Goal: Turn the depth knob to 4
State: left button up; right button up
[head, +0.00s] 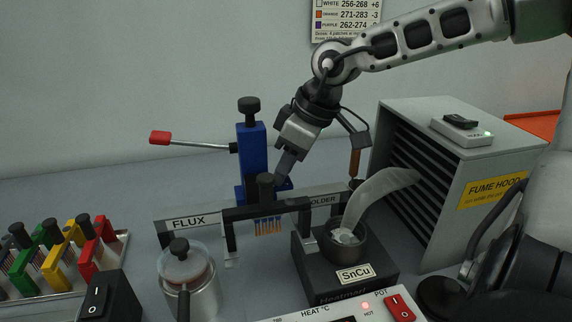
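A blue post (252,150) stands behind the flux and solder rail and carries a black knob (250,104) on top. A lever with a red grip (160,138) sticks out to its left. I see no scale or number on the knob, so its setting is not readable. Another black knob (266,181) tops the carrier over the rail, with a comb of orange pins (268,226) below. My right gripper (284,170) points down beside the post's lower right, close to the carrier knob; contact and finger opening are unclear. It is away from the top knob. My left gripper is out of view.
A SnCu solder pot (345,248) with rising smoke stands right of the rail, with a fume hood (468,185) beyond. A lidded flux jar (187,280) and a tray (62,290) of coloured holders are at front left. A heat panel (350,312) is in front.

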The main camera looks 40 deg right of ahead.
grip_shut()
jog(key=shift+n, duration=0.3)
jog(key=n, duration=0.1)
jog(key=n+y, duration=0.1)
jog(key=shift+w+d+n+g, duration=0.1)
jog(key=shift+d+n+g, duration=0.1)
jog(key=shift+n+g, duration=0.2)
jog(key=n, duration=0.1)
jog(key=n+g, duration=0.1)
jog(key=n, duration=0.1)
jog(key=shift+w+n+y, duration=0.2)
jog(key=shift+n+y, duration=0.1)
jog(key=n, duration=0.1)
jog(key=n+g, duration=0.1)
jog(key=n, duration=0.1)
jog(key=n+g, duration=0.1)
jog(key=n, duration=0.1)
jog(key=shift+w+d, duration=0.1)
jog(key=shift+w, duration=0.2)
jog(key=shift+w+n+g, duration=0.1)
jog(key=shift+n+g, duration=0.4)
jog(key=shift+n, duration=0.75)
jog(key=shift+w+n+g, duration=0.1)
jog(key=shift+n+g, duration=0.4)
jog(key=shift+n, duration=0.75)
